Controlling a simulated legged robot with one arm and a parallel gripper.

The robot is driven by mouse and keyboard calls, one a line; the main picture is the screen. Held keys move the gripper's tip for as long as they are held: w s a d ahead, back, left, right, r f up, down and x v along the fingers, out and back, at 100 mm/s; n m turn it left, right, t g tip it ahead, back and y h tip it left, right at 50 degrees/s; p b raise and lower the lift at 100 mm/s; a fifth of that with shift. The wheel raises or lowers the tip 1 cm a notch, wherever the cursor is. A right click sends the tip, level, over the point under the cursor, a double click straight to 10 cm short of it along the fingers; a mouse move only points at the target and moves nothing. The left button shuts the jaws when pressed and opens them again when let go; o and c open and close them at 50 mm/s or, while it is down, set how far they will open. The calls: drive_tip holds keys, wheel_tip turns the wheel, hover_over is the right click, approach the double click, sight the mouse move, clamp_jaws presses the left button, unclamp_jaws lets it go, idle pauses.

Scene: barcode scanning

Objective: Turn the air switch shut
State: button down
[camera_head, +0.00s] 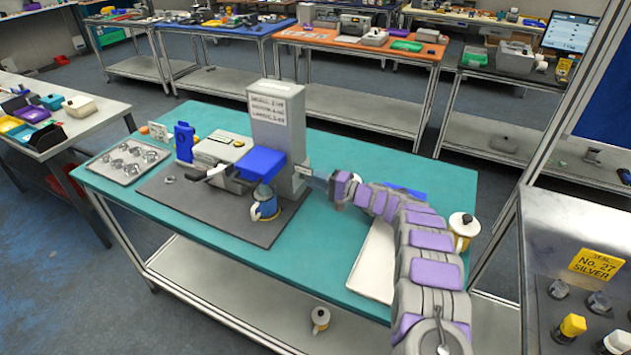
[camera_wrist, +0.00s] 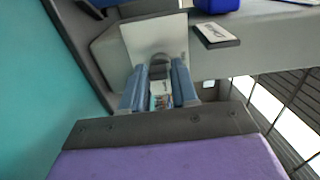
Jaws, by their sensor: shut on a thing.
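The air switch (camera_wrist: 160,70) is a small dark grey part on a pale square plate (camera_wrist: 154,38), on the side of the grey machine. My gripper (camera_wrist: 158,84) has its two blue-grey fingers on either side of the switch and is shut on it. In the head view, my gripper (camera_head: 316,180) reaches in from the right against the right side of the tall grey machine (camera_head: 276,125). The switch itself is hidden there, and its turn angle is hard to tell.
The machine stands on a dark mat (camera_head: 215,215) on the teal table (camera_head: 345,150). A blue-and-white jug (camera_head: 264,207) stands in front of it. A tray of metal parts (camera_head: 122,164) is at the left.

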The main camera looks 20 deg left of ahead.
drive_tip(key=shift+f, duration=0.1)
drive_tip(key=c, duration=0.9)
unclamp_jaws()
drive_tip(key=shift+a, duration=0.25)
drive_tip(key=shift+o, duration=0.2)
drive_tip(key=shift+d, duration=0.1)
drive_tip(key=d, duration=0.4)
drive_tip(key=d+p, duration=0.1)
drive_tip(key=d, duration=0.3)
drive_tip(key=d+p, duration=0.1)
drive_tip(key=d, duration=0.2)
drive_tip(key=shift+s+d+f, duration=0.1)
drive_tip(key=shift+s+d, duration=0.3)
